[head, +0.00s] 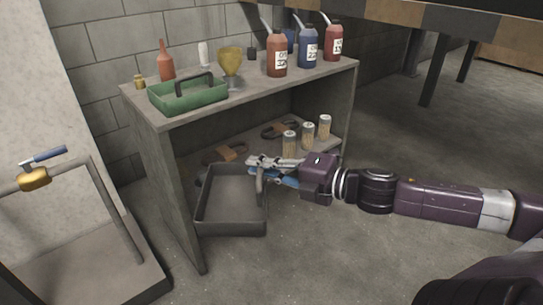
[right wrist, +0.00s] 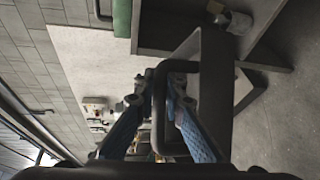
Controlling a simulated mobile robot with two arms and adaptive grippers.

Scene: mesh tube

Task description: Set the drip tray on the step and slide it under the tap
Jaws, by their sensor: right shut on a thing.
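The drip tray is an open dark grey tray (head: 232,230) in front of the shelf unit's lower opening in the head view. It looks clear of the floor and roughly level. My right gripper (head: 262,168) is shut on the handle at its right end. In the right wrist view the blue-padded fingers (right wrist: 156,100) close around the dark handle loop (right wrist: 180,66), with the tray wall (right wrist: 215,100) beside it. The brass tap (head: 35,179) with a blue lever sits on a pipe at the left. The low step (head: 95,270) lies below it. My left gripper is out of view.
The shelf unit (head: 262,108) carries a green caddy (head: 190,97), a yellow goblet and several bottles on top. Its lower shelf holds jars (head: 308,136) and padlock-like items. A bent pipe (head: 115,205) rises from the step. Floor between step and shelf is clear.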

